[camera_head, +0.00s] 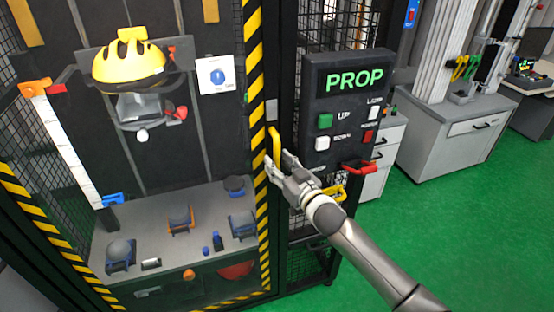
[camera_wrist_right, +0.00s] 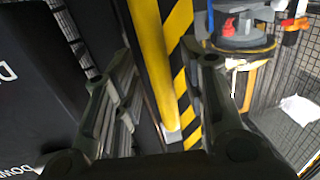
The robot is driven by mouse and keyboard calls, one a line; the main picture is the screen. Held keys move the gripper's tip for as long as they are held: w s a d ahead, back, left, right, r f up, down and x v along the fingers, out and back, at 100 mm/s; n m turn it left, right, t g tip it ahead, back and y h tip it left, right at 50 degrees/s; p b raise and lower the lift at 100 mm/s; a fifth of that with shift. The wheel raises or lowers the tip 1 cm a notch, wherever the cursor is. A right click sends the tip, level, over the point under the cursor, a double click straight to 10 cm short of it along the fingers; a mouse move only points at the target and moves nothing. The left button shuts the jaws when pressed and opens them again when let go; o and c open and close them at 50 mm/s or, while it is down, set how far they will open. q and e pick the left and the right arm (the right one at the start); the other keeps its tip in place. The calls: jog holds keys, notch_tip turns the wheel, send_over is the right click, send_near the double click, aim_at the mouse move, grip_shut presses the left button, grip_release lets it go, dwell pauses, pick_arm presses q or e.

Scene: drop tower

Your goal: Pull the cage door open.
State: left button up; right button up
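The cage door has a frame edged in black and yellow stripes (camera_head: 254,80); it looks shut. Its yellow handle (camera_head: 275,145) is an upright bar on the right edge of the door. My right gripper (camera_head: 279,163) is at the lower part of this handle. In the right wrist view the yellow handle (camera_wrist_right: 152,50) runs between the two fingers of my right gripper (camera_wrist_right: 160,62), with visible gaps on both sides. The fingers are open and I see no clear contact. My left gripper is not in view.
A black control panel (camera_head: 345,100) reading PROP, with several buttons, stands just right of the handle. Inside the cage are a yellow helmet (camera_head: 128,62) and several small parts on a grey base. Grey cabinets (camera_head: 455,135) stand at the right; green floor (camera_head: 440,230) is clear.

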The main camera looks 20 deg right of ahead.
jog(key=shift+w+a, duration=0.15)
jog(key=shift+w, duration=0.5)
grip_shut()
